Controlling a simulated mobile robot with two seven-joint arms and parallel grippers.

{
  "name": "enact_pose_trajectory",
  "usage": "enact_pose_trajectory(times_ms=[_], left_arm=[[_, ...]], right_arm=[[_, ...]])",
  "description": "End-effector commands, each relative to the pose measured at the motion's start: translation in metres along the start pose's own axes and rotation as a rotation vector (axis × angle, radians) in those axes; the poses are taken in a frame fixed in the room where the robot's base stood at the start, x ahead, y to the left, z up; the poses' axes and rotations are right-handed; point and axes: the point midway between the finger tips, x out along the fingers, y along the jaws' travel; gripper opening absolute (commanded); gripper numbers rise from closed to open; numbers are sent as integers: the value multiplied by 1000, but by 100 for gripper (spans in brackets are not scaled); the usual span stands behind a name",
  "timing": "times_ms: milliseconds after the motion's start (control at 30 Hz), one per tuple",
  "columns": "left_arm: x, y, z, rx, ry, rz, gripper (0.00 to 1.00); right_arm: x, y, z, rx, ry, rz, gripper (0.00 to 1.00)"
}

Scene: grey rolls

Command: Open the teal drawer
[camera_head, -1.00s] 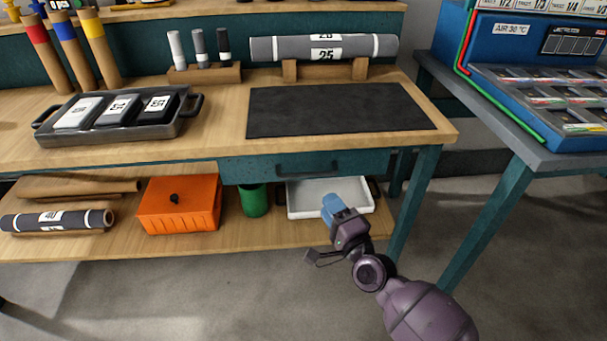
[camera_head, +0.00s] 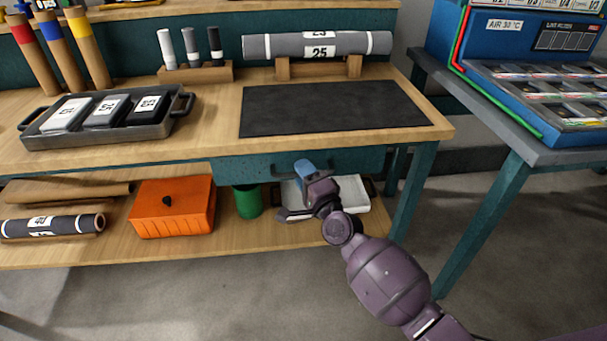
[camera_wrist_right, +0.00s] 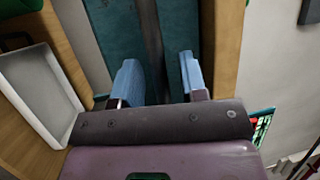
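The teal drawer (camera_head: 355,162) sits under the front edge of the workbench in the head view and looks shut. My left gripper is not in view.
A white tray (camera_head: 352,190), a green can (camera_head: 248,202) and an orange box (camera_head: 172,207) stand on the lower shelf below the drawer. A dark mat (camera_head: 330,108) lies on the benchtop. A teal table leg (camera_head: 415,195) stands right of the drawer.

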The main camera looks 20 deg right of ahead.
Motion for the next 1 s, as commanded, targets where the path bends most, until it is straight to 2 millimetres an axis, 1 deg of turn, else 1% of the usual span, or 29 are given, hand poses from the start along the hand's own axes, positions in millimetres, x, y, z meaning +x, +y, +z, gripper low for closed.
enact_pose_trajectory(times_ms=[167, 433, 767, 867, 1000], left_arm=[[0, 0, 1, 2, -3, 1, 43], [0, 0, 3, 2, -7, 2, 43], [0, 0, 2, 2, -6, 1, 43], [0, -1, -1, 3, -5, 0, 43], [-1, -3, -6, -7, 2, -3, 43]], right_arm=[[0, 0, 0, 0, 0, 0, 39], [0, 0, 0, 0, 0, 0, 0], [-2, -1, 1, 0, -1, 0, 0], [-8, -3, 3, 0, -1, -1, 0], [-24, -9, 10, 1, -2, -2, 0]])
